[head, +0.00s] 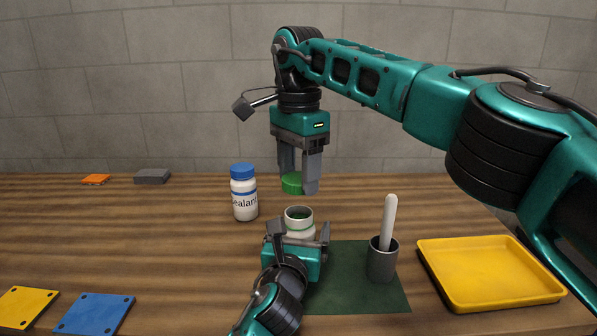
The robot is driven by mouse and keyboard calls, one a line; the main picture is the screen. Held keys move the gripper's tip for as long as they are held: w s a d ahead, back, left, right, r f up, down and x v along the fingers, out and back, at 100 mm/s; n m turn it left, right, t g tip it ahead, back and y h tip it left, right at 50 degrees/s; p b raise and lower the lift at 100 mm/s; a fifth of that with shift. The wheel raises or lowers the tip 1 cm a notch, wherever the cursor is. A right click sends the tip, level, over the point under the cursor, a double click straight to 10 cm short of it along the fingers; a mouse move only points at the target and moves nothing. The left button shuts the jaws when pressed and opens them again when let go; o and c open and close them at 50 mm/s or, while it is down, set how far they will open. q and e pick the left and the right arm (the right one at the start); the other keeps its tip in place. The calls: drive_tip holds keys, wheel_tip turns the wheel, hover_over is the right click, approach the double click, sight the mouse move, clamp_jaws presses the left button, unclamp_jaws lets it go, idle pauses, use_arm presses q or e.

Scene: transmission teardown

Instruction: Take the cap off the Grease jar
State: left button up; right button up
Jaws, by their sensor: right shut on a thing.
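The Grease jar (299,222) is a white jar standing with its mouth open and green showing inside; its label is hidden. My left gripper (299,236) is low at the front, its fingers closed on the two sides of the jar. The green cap (291,184) is off the jar. My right gripper (304,186) points down and is shut on the cap, holding it in the air just above and slightly left of the jar's mouth.
A Sealant jar (244,198) with a blue cap stands left of the Grease jar. A grey cup (382,262) with a white stick stands on the green mat (350,295). A yellow tray (490,298) lies at right. Blue (95,313) and yellow (27,305) plates lie front left.

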use_arm(q)
drive_tip(key=shift+o, duration=0.6)
